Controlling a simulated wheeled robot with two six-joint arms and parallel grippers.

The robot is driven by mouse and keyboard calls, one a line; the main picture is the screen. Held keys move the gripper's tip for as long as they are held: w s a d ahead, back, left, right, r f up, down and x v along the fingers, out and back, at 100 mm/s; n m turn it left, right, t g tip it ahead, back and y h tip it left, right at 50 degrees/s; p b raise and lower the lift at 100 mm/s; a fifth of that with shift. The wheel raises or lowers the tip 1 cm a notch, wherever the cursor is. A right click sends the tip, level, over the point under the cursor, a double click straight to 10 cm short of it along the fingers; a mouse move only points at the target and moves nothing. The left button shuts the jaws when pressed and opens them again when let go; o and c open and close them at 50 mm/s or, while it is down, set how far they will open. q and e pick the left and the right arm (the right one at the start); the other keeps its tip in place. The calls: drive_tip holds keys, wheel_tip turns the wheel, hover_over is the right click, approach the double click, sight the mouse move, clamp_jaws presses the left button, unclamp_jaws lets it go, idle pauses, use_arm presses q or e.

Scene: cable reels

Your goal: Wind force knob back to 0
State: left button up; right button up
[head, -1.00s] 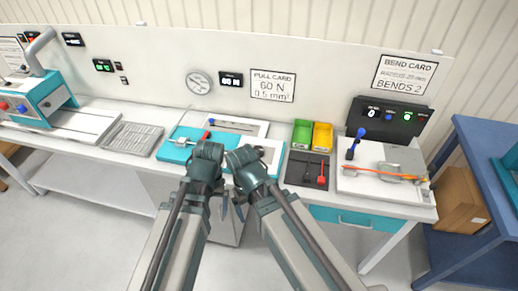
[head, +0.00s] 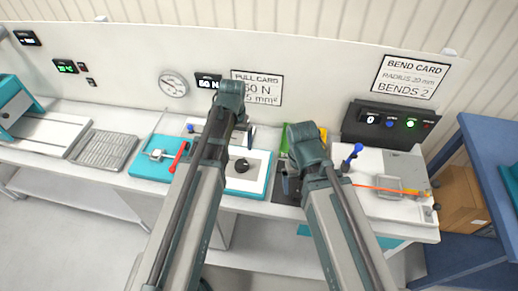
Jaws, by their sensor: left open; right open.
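A wall display (head: 208,81) above shows a number that looks like 50 N, partly covered by my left arm. My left gripper (head: 240,130) is open above and behind the knob, not touching it. My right gripper (head: 288,180) is open, to the right of the knob over the dark tray, its fingers partly hidden by its own wrist.
A red lever (head: 179,157) stands on the fixture left of the knob. A round dial (head: 173,84) and the pull card (head: 257,88) are on the wall. The bend fixture (head: 392,207) with a blue-topped lever (head: 351,155) is right. A grey ribbed tray (head: 104,150) lies left.

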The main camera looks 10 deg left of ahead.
sight(241, 164)
use_arm(q)
drive_tip(key=f+b, duration=0.4)
drive_tip(key=w+f+b, duration=0.1)
drive_tip(key=f+b, duration=0.8)
drive_tip(key=b, duration=0.1)
drive_tip(key=shift+w+d+f, duration=0.2)
drive_tip(key=shift+f, duration=0.2)
use_arm(e)
drive_tip(key=f, duration=1.3)
drive_tip(key=shift+w+d+f, duration=0.3)
drive_tip(key=shift+d+f, duration=0.05)
drive_tip(key=shift+f, duration=0.05)
use_arm(q)
drive_tip(key=shift+r, duration=0.1)
drive_tip(key=shift+c, duration=0.2)
drive_tip(key=c, duration=1.3)
drive_tip(key=shift+c, duration=0.2)
